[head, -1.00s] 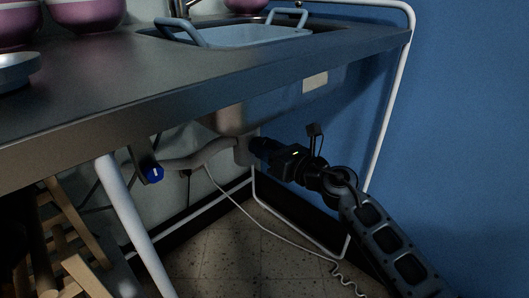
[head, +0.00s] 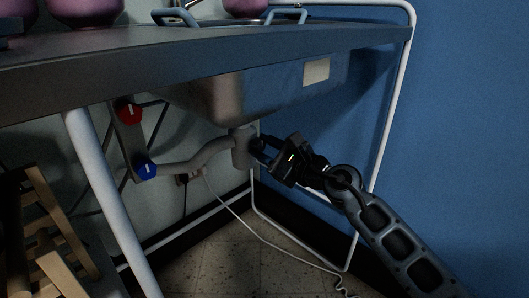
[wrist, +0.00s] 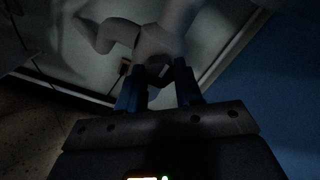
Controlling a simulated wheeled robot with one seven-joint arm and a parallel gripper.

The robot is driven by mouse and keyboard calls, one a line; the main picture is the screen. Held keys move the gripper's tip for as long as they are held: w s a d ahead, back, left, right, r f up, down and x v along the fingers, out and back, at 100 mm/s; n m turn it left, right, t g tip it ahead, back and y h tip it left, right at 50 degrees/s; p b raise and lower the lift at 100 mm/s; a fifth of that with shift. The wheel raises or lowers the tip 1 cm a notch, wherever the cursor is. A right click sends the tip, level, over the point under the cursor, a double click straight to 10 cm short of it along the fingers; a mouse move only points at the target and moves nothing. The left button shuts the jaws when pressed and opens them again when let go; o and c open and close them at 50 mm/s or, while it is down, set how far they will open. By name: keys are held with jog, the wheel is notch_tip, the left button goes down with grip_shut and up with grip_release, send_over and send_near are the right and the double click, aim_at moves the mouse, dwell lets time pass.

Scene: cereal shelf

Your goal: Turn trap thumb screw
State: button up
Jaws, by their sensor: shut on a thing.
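The grey sink trap (head: 243,153) hangs under the sink basin, with a pipe running left from it. My gripper (head: 258,147) reaches in from the right, its fingertips at the right side of the trap. In the wrist view my gripper (wrist: 160,72) has its two dark fingers on either side of a small dark round thumb screw (wrist: 159,71) on the trap body (wrist: 157,42). The fingers are shut on this screw. In the head view the screw is hidden by the fingers, and its exact angle is hard to tell in the dim light.
A red knob (head: 128,111) and a blue knob (head: 146,169) sit left of the trap. The counter (head: 200,50) and metal basin (head: 225,92) are above. A white leg (head: 105,195) stands at front left, wooden stools (head: 45,225) beside it. A white cable (head: 255,238) hangs below.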

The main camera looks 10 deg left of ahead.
jog(key=shift+f+n, duration=0.15)
jog(key=shift+n, duration=0.25)
jog(key=o, duration=1)
jog(key=shift+o, duration=0.2)
jog(key=p+v, duration=0.2)
jog(key=v, duration=0.5)
jog(key=shift+s+d, duration=0.25)
jog(key=shift+d, duration=0.1)
